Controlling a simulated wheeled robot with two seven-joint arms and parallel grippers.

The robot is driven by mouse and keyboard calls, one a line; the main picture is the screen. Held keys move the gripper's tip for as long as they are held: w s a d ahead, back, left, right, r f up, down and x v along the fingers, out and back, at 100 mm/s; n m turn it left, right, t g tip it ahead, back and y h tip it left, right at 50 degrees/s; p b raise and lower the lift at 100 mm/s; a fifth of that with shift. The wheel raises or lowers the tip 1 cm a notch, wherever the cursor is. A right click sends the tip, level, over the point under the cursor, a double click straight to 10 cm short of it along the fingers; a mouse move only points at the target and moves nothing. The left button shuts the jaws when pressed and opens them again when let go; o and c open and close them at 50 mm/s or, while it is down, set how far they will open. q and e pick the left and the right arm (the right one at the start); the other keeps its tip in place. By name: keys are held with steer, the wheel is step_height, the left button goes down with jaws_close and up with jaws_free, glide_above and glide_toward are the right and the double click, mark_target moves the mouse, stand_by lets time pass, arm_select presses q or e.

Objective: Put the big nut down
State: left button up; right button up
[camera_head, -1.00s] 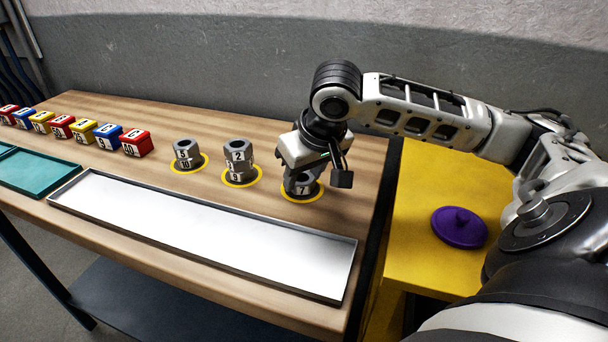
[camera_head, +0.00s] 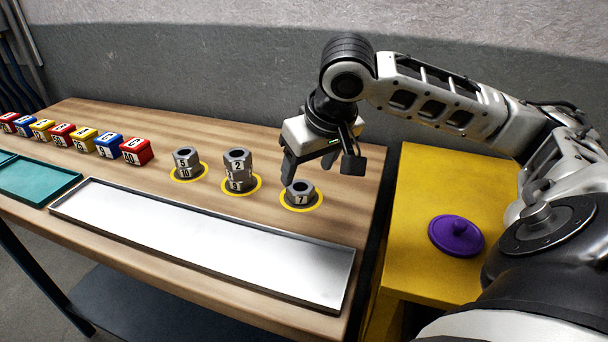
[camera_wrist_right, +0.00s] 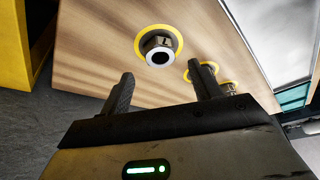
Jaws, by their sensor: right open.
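A grey hex nut marked 7 (camera_head: 300,195) sits flat and alone inside the right-hand yellow ring on the wooden bench. It also shows in the right wrist view (camera_wrist_right: 161,50), with its hole facing the camera. My right gripper (camera_head: 302,162) is open and empty, just above this nut and apart from it. In the right wrist view its two fingers (camera_wrist_right: 164,84) are spread wide with nothing between them. A two-nut stack with 2 on top (camera_head: 238,168) stands in the middle ring. Another stack, 5 over 10 (camera_head: 186,164), stands in the left ring. My left gripper is out of view.
A long white tray (camera_head: 200,240) lies along the bench front. A teal tray (camera_head: 38,180) and a row of coloured numbered blocks (camera_head: 108,146) are at the left. A yellow cabinet (camera_head: 420,190) with a purple lid (camera_head: 456,236) stands right of the bench.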

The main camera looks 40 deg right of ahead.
steer(key=p+v, duration=0.1)
steer(key=v, duration=0.5)
steer(key=shift+r, duration=0.35)
steer(key=shift+s, duration=0.15)
